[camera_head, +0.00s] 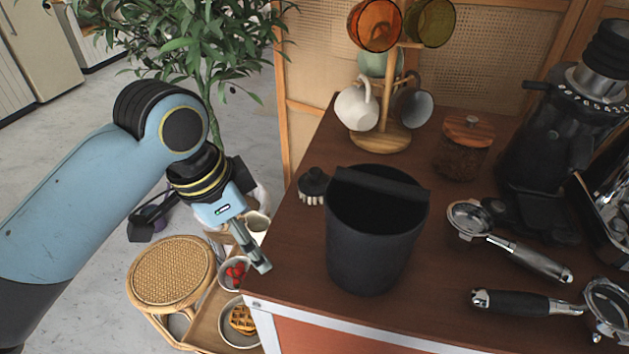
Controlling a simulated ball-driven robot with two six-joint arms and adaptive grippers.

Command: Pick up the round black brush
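The round black brush (313,184) stands on the brown cart top near its left edge, pale bristles down, just left of the black knock bin. It has a small knob on top. My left gripper (262,266) hangs by the left edge of the cart, below and left of the brush in the picture, and apart from it. Its fingers are seen almost edge-on and overlap, so I cannot tell whether they are open or shut. Nothing shows held in it. My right gripper is not in view.
The tall black knock bin (372,240) stands close right of the brush. Behind are a wooden mug tree (383,138) and a lidded jar (465,148). Portafilters (515,255) and a grinder (550,130) are at right. A rattan stool (170,268) and food bowls are below left.

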